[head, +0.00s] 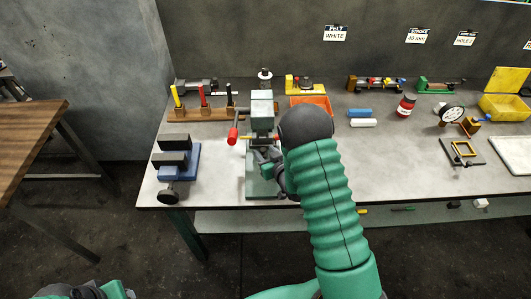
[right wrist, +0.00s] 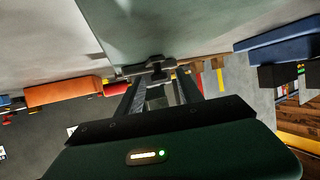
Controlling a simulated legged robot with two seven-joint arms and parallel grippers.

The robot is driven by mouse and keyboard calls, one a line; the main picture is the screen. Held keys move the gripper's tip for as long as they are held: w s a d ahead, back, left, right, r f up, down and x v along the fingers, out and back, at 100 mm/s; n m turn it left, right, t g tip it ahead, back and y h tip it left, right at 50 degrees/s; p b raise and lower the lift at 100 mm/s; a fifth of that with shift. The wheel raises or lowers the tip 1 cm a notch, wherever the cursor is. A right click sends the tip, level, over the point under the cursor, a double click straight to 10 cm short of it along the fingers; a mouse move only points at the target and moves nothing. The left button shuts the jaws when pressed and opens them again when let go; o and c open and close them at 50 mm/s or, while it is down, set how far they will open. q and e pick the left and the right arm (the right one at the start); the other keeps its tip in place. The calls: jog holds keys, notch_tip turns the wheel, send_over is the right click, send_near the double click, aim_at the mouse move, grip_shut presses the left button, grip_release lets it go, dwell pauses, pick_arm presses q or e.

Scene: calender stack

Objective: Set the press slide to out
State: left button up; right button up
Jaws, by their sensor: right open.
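My left gripper cannot be made out.
A blue and black block fixture (head: 174,160) stands left of the press. Behind are a wooden rack with coloured handles (head: 203,112) and an orange tray (head: 312,102). A red jar (head: 405,106) and dial gauge (head: 452,114) stand right.

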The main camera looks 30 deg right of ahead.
grip_shut()
dwell(1.4)
